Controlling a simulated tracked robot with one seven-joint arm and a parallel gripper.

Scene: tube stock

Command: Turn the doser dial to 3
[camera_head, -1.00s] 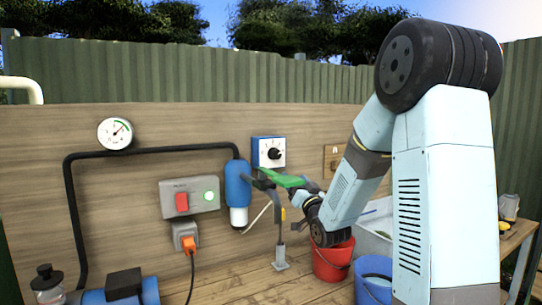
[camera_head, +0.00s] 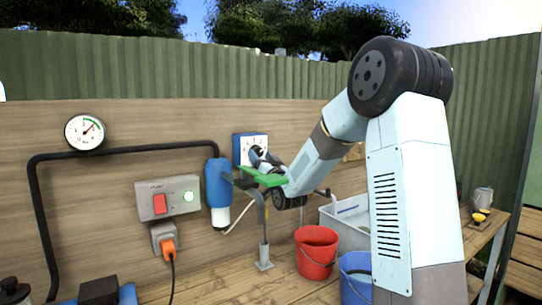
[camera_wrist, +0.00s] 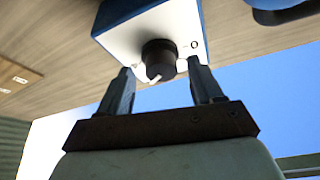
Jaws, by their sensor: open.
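The doser (camera_head: 240,148) is a blue box with a white face, fixed to the wooden wall in the head view. In the wrist view its white face (camera_wrist: 122,38) carries a black round dial (camera_wrist: 158,58) with a white pointer mark. One "0" shows beside the dial; the other numbers cannot be read. My gripper (camera_wrist: 163,78) is open, with one finger to each side of the dial and its tips close to the face. I cannot tell whether the fingers touch the dial. In the head view my gripper (camera_head: 262,160) partly hides the doser face and dial.
A green piece (camera_head: 262,177) on a stand lies just below my gripper. A blue filter cylinder (camera_head: 217,182) hangs left of the doser, with a grey switch box (camera_head: 167,197) further left. Red (camera_head: 316,252) and blue (camera_head: 356,277) buckets stand on the bench below.

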